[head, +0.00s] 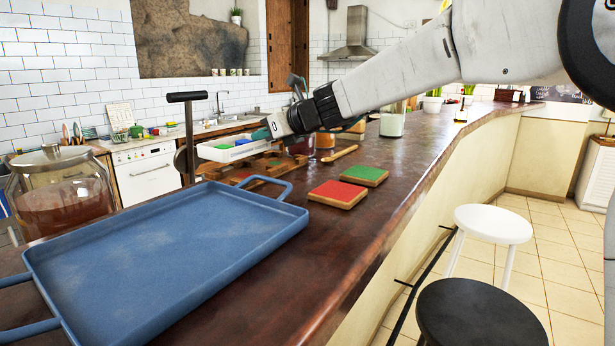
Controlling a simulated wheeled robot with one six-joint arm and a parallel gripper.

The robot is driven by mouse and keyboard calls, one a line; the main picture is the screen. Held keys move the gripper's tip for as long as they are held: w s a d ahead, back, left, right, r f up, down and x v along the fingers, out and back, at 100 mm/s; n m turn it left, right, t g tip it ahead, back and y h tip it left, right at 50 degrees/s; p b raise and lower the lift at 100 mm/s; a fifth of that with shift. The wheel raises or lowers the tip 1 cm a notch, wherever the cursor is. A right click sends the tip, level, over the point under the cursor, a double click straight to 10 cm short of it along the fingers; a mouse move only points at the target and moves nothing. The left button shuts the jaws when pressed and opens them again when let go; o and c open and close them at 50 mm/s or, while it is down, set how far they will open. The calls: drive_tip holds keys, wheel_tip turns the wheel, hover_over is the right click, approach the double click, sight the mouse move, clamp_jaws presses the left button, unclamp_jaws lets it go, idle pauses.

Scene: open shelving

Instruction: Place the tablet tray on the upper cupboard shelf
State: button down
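A small white tray (216,154), which I take for the tablet tray, holds a green and a blue piece. It shows in the head view left of centre, above or on a low wooden rack on the counter. My gripper (262,134) reaches in from the right, its tip at the tray's right end. The fingers are small and partly hidden, so I cannot tell whether they are closed on the rim. I cannot make out an upper cupboard shelf in this view.
A large blue tray (165,256) fills the near left counter. A glass jar (62,195) stands behind it. Red (337,193) and green (364,175) tiles lie right of it. The wooden rack (262,169) lies beyond. White (493,223) and black (480,312) stools stand right of the counter.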

hover_over(328, 175)
drive_tip(key=shift+f, duration=2.45)
drive_tip(key=shift+f, duration=0.15)
drive_tip(key=c, duration=1.6)
unclamp_jaws()
drive_tip(key=shift+c, duration=0.2)
